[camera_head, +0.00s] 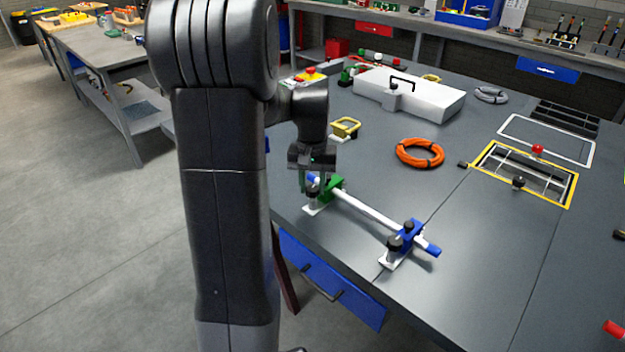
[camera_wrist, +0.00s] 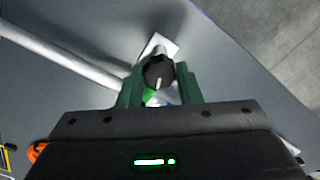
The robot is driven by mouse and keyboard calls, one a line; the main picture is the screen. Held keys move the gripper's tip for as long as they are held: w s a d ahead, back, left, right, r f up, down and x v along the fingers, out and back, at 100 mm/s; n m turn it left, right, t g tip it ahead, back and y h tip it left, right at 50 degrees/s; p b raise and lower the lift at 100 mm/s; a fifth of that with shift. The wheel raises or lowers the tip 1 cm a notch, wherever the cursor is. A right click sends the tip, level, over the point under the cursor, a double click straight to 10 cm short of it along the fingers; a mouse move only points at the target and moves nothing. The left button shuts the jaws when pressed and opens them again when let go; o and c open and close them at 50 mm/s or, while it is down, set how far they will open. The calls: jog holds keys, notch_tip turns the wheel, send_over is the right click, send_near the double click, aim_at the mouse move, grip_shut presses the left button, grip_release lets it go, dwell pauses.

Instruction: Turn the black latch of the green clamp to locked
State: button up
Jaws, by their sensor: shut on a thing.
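The green clamp (camera_head: 331,187) stands near the table's front left edge, around the left end of a white bar (camera_head: 368,212). Its black latch (camera_wrist: 159,73) is a round knob with a white mark in the wrist view. My gripper (camera_head: 312,186) points down over the clamp. In the wrist view my gripper (camera_wrist: 159,78) has its two green fingers on either side of the black latch, shut on it. A little of the clamp's green body (camera_wrist: 149,96) shows below the latch; the rest is hidden by the gripper.
A blue clamp (camera_head: 409,233) with a black latch holds the bar's right end. An orange cable coil (camera_head: 420,153), a yellow-rimmed part (camera_head: 345,128) and a white case (camera_head: 408,97) lie behind. A yellow-framed opening (camera_head: 524,174) is at the right.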

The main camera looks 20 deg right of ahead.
aim_at(312, 188)
jog(key=shift+m+p, duration=0.55)
jog(key=shift+m, duration=1.75)
jog(key=o, duration=0.7)
notch_tip(312, 188, up, 14)
jog(key=shift+f, duration=0.15)
notch_tip(312, 188, down, 14)
jog(key=shift+r, duration=0.15)
